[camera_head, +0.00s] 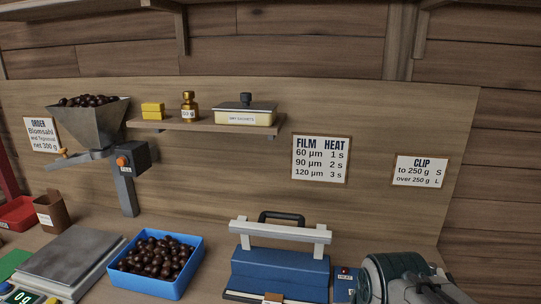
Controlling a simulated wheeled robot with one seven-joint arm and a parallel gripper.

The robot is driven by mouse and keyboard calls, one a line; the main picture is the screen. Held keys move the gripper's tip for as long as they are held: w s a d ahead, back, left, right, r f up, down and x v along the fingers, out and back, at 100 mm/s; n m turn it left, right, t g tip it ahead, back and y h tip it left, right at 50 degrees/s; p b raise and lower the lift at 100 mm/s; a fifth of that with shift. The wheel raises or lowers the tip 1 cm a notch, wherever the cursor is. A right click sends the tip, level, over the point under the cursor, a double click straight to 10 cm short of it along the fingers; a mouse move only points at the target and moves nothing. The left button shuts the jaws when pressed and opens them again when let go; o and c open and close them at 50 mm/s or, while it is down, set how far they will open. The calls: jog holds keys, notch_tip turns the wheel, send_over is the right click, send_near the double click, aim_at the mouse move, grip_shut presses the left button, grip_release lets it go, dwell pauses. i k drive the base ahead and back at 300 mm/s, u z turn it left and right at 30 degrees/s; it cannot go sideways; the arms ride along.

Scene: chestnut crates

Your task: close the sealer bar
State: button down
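The sealer (278,268) stands on the bench at the lower middle, with a blue body. Its pale sealer bar (280,231) is raised above the body, with an arm at each end and a gap under it. A black handle (282,216) stands up at the bar. A light strip with a small brown piece on it shows at the sealer's front, cut by the picture's lower edge. A rounded grey and dark green part of my arm shows at the lower right, beside the sealer. No gripper fingers can be made out.
A blue crate of chestnuts (124,265) stands left of the sealer, and a scale (75,258) further left. A small blue box with a red part (345,274) sits between sealer and arm. A shelf (205,125) and a hopper (92,125) are above.

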aim_at(320, 237)
jog(key=k, duration=1)
jog(key=u, duration=1.6)
jog(key=i, duration=1.15)
jog(key=z, duration=1.95)
jog(key=i, duration=0.5)
jog(key=z, duration=0.05)
